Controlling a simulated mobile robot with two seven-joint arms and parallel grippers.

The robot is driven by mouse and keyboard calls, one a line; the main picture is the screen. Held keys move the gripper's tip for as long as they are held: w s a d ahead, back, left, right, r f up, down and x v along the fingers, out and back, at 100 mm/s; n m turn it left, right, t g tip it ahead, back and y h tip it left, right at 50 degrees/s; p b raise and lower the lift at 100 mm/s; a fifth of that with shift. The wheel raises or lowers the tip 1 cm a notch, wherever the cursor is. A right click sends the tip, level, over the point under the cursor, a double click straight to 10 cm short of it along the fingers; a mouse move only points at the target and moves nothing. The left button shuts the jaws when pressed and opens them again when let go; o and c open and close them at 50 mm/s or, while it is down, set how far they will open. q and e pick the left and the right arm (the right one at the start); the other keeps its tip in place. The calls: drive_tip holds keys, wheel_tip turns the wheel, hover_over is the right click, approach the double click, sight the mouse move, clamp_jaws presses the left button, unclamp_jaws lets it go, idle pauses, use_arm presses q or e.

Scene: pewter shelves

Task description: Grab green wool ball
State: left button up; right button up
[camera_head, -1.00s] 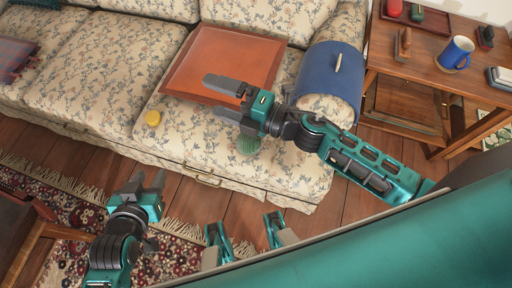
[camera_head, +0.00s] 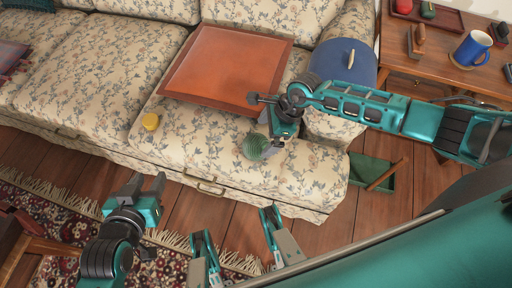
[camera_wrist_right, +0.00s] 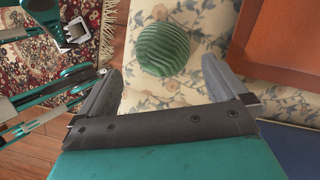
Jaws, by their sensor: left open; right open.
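The green wool ball (camera_head: 256,146) rests on the floral sofa seat, near its front edge. In the right wrist view the ball (camera_wrist_right: 162,49) lies ahead of and between the two fingers, with a gap to each. My right gripper (camera_head: 262,128) is above and beside the ball in the head view, fingers apart and empty; it also shows in the right wrist view (camera_wrist_right: 160,85). My left gripper (camera_head: 148,185) is open and empty over the floor and rug at the lower left, well away from the ball.
A wooden side table (camera_head: 455,75) with a blue mug (camera_head: 472,48) is at right.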

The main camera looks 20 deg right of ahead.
sight(260, 141)
drive_tip(key=b+x, duration=0.2)
drive_tip(key=x, duration=0.5)
drive_tip(key=shift+w+d+f+b, duration=0.1)
drive_tip(key=shift+w+f+b, duration=0.05)
drive_tip(key=shift+f+b, duration=0.15)
drive_tip(key=shift+f, duration=0.1)
drive_tip(key=shift+c, duration=0.9)
drive_tip(key=c, duration=0.6)
drive_tip(key=shift+c, duration=0.2)
